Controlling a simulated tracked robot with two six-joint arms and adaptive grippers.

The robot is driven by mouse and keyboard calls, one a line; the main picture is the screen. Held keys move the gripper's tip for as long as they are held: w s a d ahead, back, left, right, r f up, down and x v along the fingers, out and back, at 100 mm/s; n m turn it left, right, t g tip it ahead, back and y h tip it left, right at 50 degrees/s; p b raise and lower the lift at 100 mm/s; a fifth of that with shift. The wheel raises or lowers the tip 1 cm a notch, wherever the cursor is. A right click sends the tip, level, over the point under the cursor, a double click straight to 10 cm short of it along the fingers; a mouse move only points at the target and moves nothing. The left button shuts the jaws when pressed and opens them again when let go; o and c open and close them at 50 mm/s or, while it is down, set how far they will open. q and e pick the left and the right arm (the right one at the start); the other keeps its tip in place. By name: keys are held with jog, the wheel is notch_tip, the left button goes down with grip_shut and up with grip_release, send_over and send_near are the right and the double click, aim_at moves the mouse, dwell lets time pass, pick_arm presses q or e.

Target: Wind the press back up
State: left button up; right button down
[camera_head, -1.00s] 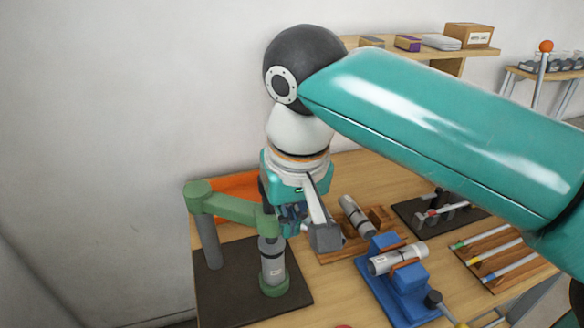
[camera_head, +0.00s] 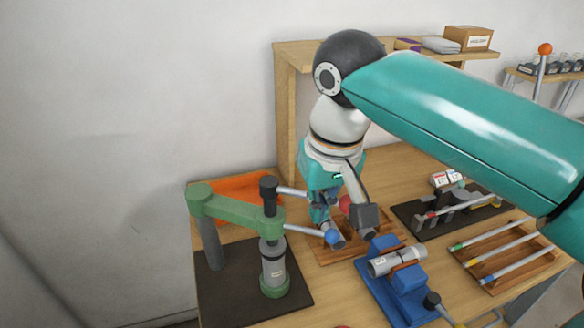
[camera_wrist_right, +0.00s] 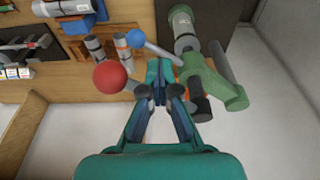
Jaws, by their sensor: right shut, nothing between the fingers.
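The green press (camera_head: 235,209) stands on a dark mat at the left of the table; it also shows in the right wrist view (camera_wrist_right: 213,85). Its black-topped spindle (camera_head: 269,190) carries two grey bars, one with a red ball (camera_head: 345,203) and one with a blue ball (camera_head: 332,237). Both the red ball (camera_wrist_right: 110,76) and blue ball (camera_wrist_right: 135,39) show in the right wrist view. A grey cylinder (camera_head: 272,260) stands upright under the press head. My right gripper (camera_wrist_right: 160,72) is shut and empty, close beside the bars; I cannot tell whether it touches them. My left gripper is not in view.
An orange tray (camera_head: 235,188) lies behind the press. To the right are a blue fixture (camera_head: 405,278) holding a grey cylinder, a dark mat with small parts (camera_head: 412,212), and a wooden rack of rods (camera_head: 500,258). A shelf (camera_head: 287,85) stands behind my right arm.

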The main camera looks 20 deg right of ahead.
jog(key=shift+w+d, duration=0.4)
jog(key=shift+d, duration=0.2)
jog(key=shift+w+d, duration=0.35)
jog(key=shift+d, duration=0.2)
jog(key=shift+r+p, duration=0.1)
jog(key=shift+p, duration=0.25)
jog(key=w+d+p, duration=0.2)
jog(key=w, duration=0.1)
jog(key=shift+w, duration=0.25)
jog(key=w+p, duration=0.3)
jog(key=w, duration=0.1)
jog(key=shift+w+d, duration=0.1)
jog(key=shift+d, duration=0.2)
